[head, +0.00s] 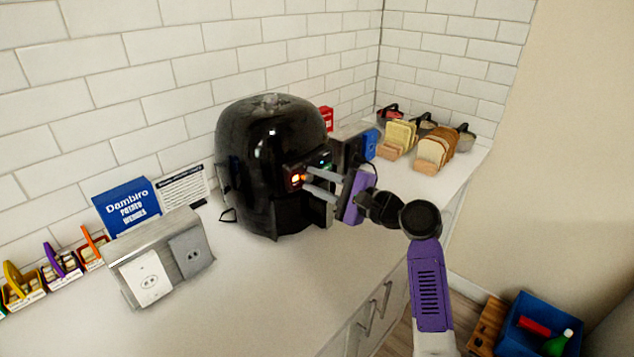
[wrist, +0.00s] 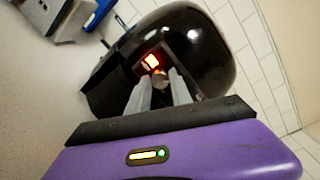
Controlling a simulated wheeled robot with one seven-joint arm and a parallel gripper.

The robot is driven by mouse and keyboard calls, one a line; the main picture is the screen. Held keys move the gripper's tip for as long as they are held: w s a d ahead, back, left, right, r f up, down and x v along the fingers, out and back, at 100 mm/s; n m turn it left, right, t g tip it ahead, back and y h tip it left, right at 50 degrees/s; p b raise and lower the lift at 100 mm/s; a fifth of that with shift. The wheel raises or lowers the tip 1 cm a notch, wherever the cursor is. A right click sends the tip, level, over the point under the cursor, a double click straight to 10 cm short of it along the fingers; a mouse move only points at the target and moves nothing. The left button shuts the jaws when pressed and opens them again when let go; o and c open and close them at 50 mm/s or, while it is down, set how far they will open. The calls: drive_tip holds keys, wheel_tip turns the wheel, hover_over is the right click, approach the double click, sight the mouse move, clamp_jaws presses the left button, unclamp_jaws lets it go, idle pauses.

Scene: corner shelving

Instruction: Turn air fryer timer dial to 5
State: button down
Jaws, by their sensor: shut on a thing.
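The black, rounded air fryer (head: 262,150) stands on the counter against the tiled wall. A glowing orange-red light (head: 296,179) shows on its front panel, with a small green light to its right. In the wrist view the air fryer (wrist: 200,48) fills the upper middle, and its red light (wrist: 151,61) sits just above a small greyish dial (wrist: 159,79). My gripper (head: 308,180) reaches in from the right, its two pale fingers at the front panel. In the wrist view my gripper (wrist: 158,88) is shut on the dial. The dial's numbers and pointer are not readable.
A metal outlet box (head: 160,258) stands on the counter left of the air fryer, with a blue Dambiro sign (head: 127,207) behind it. The front counter is bare. A blue crate (head: 538,315) sits at lower right.

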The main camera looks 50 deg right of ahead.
drive_tip(key=n, duration=0.3)
drive_tip(key=shift+f+b, duration=0.1)
drive_tip(key=shift+b, duration=0.3)
drive_tip(key=shift+a+n+h+b, duration=0.1)
drive_tip(key=shift+n+h+b, duration=0.35)
drive_tip(key=shift+n, duration=1.55)
drive_tip(key=shift+g, duration=0.3)
drive_tip(key=c, duration=1.1)
unclamp_jaws()
drive_tip(key=shift+c, duration=0.2)
drive_tip(key=s+b, duration=0.1)
drive_tip(key=s, duration=0.6)
drive_tip(key=shift+s+d+r, duration=0.25)
drive_tip(key=shift+s+r, duration=0.05)
drive_tip(key=shift+s, duration=0.1)
